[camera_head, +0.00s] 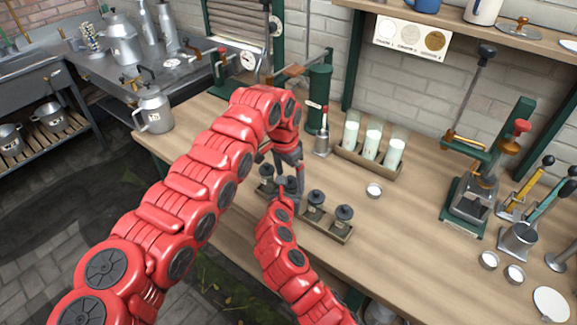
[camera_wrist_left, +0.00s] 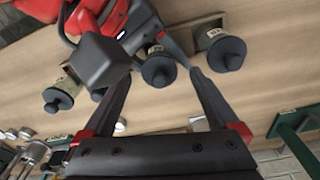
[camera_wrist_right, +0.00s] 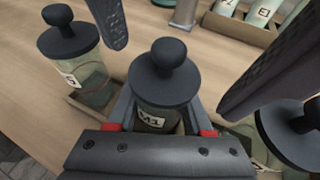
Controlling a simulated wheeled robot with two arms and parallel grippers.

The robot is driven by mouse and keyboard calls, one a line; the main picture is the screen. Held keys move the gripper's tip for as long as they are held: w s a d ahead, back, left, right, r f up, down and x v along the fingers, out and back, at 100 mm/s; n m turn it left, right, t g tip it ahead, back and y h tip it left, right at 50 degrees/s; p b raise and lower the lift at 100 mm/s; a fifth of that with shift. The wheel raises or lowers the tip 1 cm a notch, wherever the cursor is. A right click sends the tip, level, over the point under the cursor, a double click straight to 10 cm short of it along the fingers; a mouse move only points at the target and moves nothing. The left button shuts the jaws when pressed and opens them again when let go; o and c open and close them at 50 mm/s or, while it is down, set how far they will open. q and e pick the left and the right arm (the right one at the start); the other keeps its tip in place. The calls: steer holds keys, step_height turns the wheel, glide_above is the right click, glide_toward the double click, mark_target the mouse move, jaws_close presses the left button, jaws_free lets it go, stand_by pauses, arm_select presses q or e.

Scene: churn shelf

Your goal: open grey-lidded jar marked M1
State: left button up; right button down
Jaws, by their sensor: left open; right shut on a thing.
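The jar marked M1 (camera_wrist_right: 154,121) has a dark grey knobbed lid (camera_wrist_right: 163,80). In the right wrist view my right gripper (camera_wrist_right: 158,110) is shut on its body, below the lid, and the lid sits on the jar. My left gripper (camera_head: 289,163) is open above the jar. In the left wrist view the left gripper (camera_wrist_left: 160,77) has its fingers on either side of the lid, apart from it. The left fingers also show at the top and right of the right wrist view. In the head view my arms partly hide the jar.
Similar grey-lidded jars stand close by on both sides, one at left (camera_wrist_right: 75,60) and one at right (camera_wrist_right: 295,130). A wooden tray (camera_head: 338,238) holds them. Several white-filled bottles (camera_head: 372,143) stand behind.

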arm_select(q)
steer(key=shift+f, duration=0.25)
jaws_close()
stand_by(0.3)
steer(key=shift+r, duration=0.25)
steer(key=shift+r, duration=0.9)
steer(key=shift+r, duration=0.1)
